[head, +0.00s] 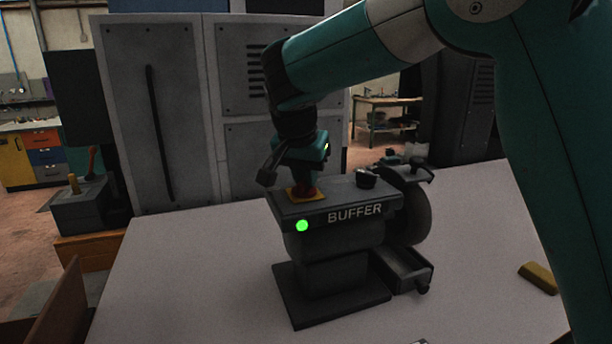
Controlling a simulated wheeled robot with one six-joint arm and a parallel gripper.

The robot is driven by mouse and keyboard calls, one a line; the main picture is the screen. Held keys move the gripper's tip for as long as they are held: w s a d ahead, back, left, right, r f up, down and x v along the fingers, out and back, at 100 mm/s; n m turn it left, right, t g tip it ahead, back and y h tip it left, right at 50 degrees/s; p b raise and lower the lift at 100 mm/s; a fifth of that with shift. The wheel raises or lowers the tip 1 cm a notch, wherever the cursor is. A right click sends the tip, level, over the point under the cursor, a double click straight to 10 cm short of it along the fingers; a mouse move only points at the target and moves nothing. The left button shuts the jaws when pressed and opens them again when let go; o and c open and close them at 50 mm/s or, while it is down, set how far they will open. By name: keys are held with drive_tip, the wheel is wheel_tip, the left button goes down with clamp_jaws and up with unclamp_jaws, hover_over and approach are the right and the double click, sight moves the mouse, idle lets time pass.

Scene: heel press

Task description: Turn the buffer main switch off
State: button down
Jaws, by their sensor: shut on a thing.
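The buffer (335,238) is a dark grey machine on the table, with the word BUFFER on its front. A green light (302,225) glows on its front left. A red switch (306,190) sits on a yellow plate (293,198) on the left of its top. My gripper (303,180) comes down from above and is shut on the red switch. The fingers partly hide the switch, so I cannot tell its exact setting. A black knob (366,178) stands to the right on the same top.
The buffer's wheel (417,215) is at its right, with an open tray (402,268) below. A yellow-brown bar (538,277) lies on the table (200,270) at right. Grey cabinets (160,110) stand behind. The table is clear left of the buffer.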

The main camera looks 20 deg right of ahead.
drive_tip(key=n+y+b, duration=0.1)
drive_tip(key=n, duration=0.2)
drive_tip(key=shift+w+n+t, duration=0.1)
drive_tip(key=shift+n+t, duration=0.3)
drive_tip(key=n, duration=0.1)
drive_tip(key=n+y, duration=0.1)
drive_tip(key=n+b, duration=0.1)
drive_tip(key=n, duration=0.1)
drive_tip(key=shift+a+y, duration=0.25)
drive_tip(key=shift+y, duration=0.05)
drive_tip(key=c, duration=1.1)
unclamp_jaws()
drive_tip(key=shift+c, duration=0.2)
drive_tip(key=shift+r, duration=0.1)
drive_tip(key=v, duration=1.7)
drive_tip(key=shift+s+b, duration=0.3)
drive_tip(key=shift+b, duration=0.1)
drive_tip(key=shift+w+d+r, duration=0.1)
